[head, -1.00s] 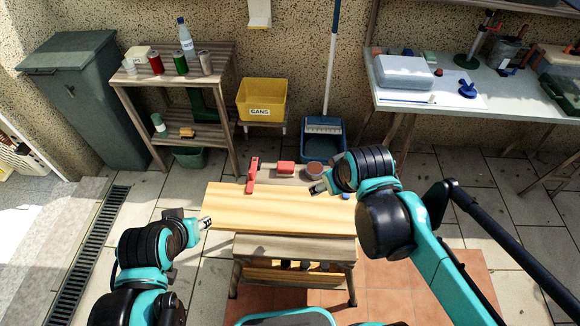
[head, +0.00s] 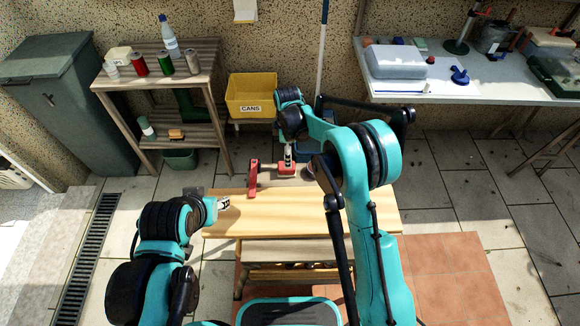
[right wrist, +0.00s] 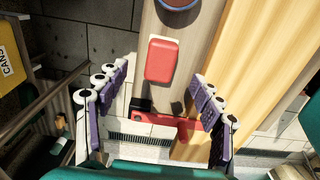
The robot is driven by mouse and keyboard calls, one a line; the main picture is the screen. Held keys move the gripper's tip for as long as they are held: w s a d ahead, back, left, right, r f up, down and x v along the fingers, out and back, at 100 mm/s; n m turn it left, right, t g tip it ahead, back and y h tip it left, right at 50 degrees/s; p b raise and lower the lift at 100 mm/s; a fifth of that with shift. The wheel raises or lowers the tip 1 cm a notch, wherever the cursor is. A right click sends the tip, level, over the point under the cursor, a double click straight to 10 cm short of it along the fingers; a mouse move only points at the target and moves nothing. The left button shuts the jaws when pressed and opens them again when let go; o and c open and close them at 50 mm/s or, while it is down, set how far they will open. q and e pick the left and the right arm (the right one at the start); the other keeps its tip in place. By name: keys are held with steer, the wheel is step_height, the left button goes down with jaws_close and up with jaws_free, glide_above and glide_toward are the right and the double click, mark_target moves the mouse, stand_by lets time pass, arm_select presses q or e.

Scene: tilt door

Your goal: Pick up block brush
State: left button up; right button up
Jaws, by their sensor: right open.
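A red block with a pale edge, which looks like the block brush (head: 287,172), lies on the grey strip at the back of the wooden bench. It also shows in the right wrist view (right wrist: 162,60), flat on the board. My right gripper (head: 288,158) is open above it. In the right wrist view its two rows of fingers (right wrist: 161,75) stand apart on either side of the block, with nothing held. My left gripper (head: 224,203) hangs by the left end of the bench, empty; its finger gap is too small to judge.
A red clamp-like tool (head: 253,178) lies left of the block, and a round brown-topped container (right wrist: 178,3) lies on its other side. A yellow CANS bin (head: 252,97) stands behind. The front planks of the bench (head: 300,222) are clear.

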step_height(320, 180, down, 3)
steer(key=shift+r+b, duration=0.1)
steer(key=shift+b, duration=0.4)
steer(key=f+b, duration=0.1)
steer(key=f, duration=0.2)
steer(key=f+b, duration=0.1)
steer(key=f, duration=0.1)
steer(key=shift+a+f+b, duration=0.25)
steer(key=shift+a+b, duration=0.05)
steer(key=shift+r, duration=0.1)
steer(key=shift+c, duration=0.3)
steer(key=c, duration=1.2)
